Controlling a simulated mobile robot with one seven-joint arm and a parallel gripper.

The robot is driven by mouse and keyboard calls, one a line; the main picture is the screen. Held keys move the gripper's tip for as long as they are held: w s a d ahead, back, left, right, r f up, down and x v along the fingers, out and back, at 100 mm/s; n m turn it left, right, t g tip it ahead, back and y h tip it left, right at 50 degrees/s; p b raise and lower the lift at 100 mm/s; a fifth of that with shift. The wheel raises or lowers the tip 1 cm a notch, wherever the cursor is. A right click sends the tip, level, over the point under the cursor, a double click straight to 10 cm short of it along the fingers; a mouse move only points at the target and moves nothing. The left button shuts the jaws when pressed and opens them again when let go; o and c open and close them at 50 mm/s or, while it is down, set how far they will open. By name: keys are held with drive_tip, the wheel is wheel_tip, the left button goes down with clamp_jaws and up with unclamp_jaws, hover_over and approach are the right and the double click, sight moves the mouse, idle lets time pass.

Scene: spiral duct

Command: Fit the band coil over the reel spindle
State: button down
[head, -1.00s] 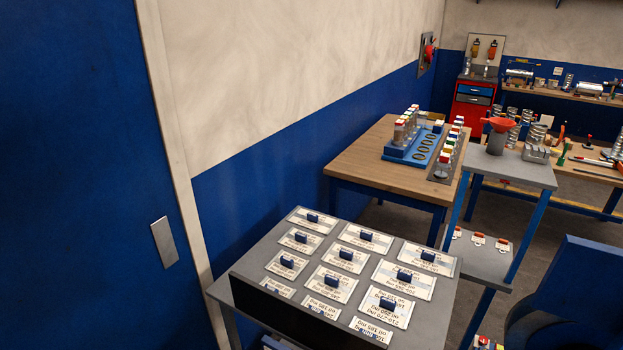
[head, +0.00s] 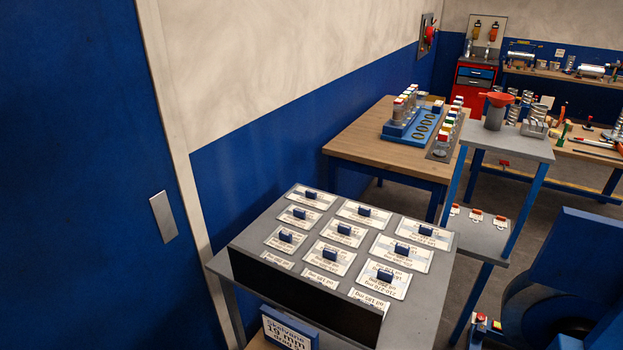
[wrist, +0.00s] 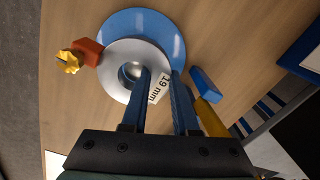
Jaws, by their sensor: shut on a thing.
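In the wrist view the band coil (wrist: 118,58) is a silver-grey ring with a white "19 mm" label. My gripper (wrist: 161,72) is shut on the coil's right wall, one finger at the hole and the other outside the rim. Behind the coil is a blue round disc (wrist: 150,20), which looks like the reel's flange. A shiny round end, apparently the reel spindle (wrist: 132,71), shows inside the coil's hole. I cannot tell how far the coil is down over it. The coil looks off-centre on the disc. My gripper and the coil are not in the head view.
An orange block with a yellow knob (wrist: 68,62) stands close left of the coil. A blue and yellow handle-like piece (wrist: 207,100) lies to the right. Bare wooden tabletop (wrist: 235,35) surrounds them. In the head view, a grey rack of labelled plates (head: 340,235) stands ahead.

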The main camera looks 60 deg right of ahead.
drive_tip(key=c, duration=0.6)
unclamp_jaws()
drive_tip(key=f, duration=0.3)
drive_tip(key=s+a+f, duration=0.1)
drive_tip(key=shift+f, duration=0.25)
drive_tip(key=r, duration=0.2)
drive_tip(key=w+r, duration=0.1)
drive_tip(key=r, duration=0.1)
drive_tip(key=d+r, duration=0.1)
drive_tip(key=r, duration=0.1)
drive_tip(key=shift+w+d+r, duration=0.1)
drive_tip(key=shift+w+r, duration=0.1)
drive_tip(key=shift+w, duration=0.1)
wheel_tip(320, 180, up, 11)
drive_tip(key=shift+s+d+r, duration=0.15)
drive_tip(key=shift+s+d, duration=0.15)
drive_tip(key=shift+s, duration=0.15)
